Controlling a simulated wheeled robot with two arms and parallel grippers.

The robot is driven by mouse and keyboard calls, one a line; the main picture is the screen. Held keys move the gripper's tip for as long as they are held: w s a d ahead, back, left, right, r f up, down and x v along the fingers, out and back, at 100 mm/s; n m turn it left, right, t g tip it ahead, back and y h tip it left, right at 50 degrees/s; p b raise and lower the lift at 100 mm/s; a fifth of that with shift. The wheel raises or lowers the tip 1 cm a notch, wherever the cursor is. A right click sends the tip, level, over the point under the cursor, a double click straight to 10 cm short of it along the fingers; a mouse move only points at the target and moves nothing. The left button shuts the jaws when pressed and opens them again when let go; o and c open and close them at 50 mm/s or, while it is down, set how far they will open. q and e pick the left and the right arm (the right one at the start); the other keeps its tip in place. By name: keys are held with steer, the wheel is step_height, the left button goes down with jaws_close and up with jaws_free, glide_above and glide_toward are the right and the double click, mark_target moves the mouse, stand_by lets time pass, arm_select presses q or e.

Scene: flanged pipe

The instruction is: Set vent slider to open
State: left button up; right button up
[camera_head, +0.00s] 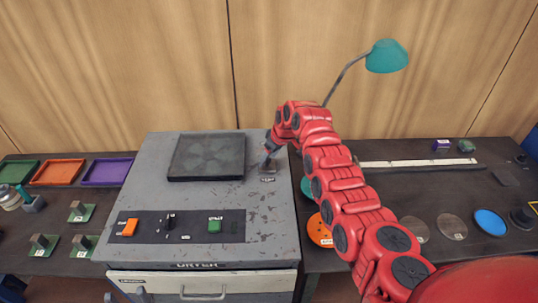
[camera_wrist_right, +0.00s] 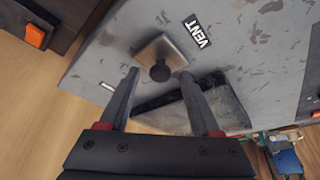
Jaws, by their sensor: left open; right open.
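The vent slider is a dark round knob (camera_wrist_right: 160,73) on a small square metal plate (camera_wrist_right: 158,50), beside a white VENT label (camera_wrist_right: 197,30), on top of the grey dryer cabinet (camera_head: 265,222). In the head view the plate (camera_head: 267,170) shows only in part at the cabinet's right rear, beneath my gripper. My right gripper (camera_head: 265,158) is over it, pointing down. In the right wrist view its open fingers (camera_wrist_right: 159,73) stand on either side of the knob; contact cannot be told. The slider's setting cannot be read. My left gripper is not in view.
A dark square grille (camera_head: 207,156) lies left of the slider. The front panel (camera_head: 180,226) carries an orange switch (camera_head: 130,227), a black knob (camera_head: 170,222) and a green button (camera_head: 215,225). A teal lamp (camera_head: 386,56) stands behind my right arm. Trays and discs lie on the side tables.

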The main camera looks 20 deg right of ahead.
steer(key=shift+f, duration=0.1)
jaws_close()
stand_by(0.4)
stand_by(1.1)
